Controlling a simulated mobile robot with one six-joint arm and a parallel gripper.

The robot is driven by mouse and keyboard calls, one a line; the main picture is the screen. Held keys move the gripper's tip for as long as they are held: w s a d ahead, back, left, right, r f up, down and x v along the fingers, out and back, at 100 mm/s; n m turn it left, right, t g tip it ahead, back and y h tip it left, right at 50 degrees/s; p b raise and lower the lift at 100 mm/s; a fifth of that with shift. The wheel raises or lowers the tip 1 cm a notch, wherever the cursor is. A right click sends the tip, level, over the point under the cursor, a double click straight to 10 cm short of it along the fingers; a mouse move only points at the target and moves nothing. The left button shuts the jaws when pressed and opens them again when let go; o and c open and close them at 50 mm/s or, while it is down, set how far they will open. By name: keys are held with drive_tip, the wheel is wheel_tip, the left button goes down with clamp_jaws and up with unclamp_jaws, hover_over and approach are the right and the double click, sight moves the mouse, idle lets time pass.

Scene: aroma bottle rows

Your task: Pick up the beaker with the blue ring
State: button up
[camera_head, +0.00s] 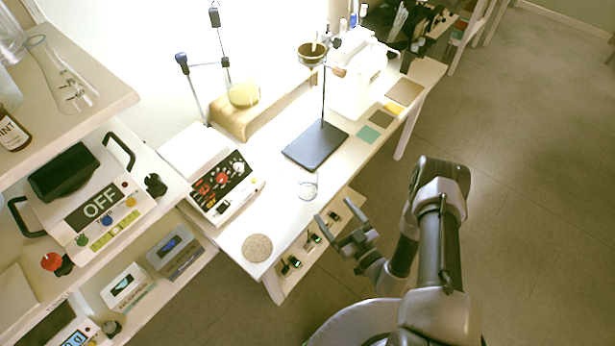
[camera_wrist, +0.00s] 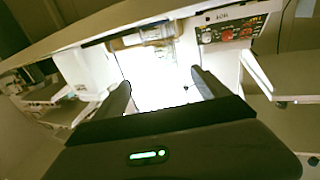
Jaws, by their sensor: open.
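A small clear glass vessel (camera_head: 308,189), perhaps the beaker, stands near the front edge of the white table, right of the control box. I cannot make out a blue ring on it. My gripper (camera_head: 335,212) is just off the table's front edge, to the lower right of the vessel and apart from it. In the wrist view my gripper (camera_wrist: 160,88) is open, with nothing visible between its fingers. The area beyond the fingers there is washed out white, so I cannot pick out the vessel.
A stand with a black base (camera_head: 315,146) is behind the vessel. A control box (camera_head: 222,182) is to its left, and a round speckled disc (camera_head: 257,248) lies at the near table corner. Small dark-fronted items sit on a shelf below the tabletop. The floor (camera_head: 500,180) at right is clear.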

sight(314, 186)
drive_tip(key=b+x, duration=0.2)
drive_tip(key=x, duration=0.7)
drive_tip(key=shift+w+a+f, duration=0.1)
drive_tip(key=shift+w+a, duration=0.15)
drive_tip(key=shift+w, duration=0.05)
drive_tip(key=b+x, duration=0.1)
drive_tip(key=x, duration=0.4)
drive_tip(key=shift+a, duration=0.15)
drive_tip(key=c, duration=1.5)
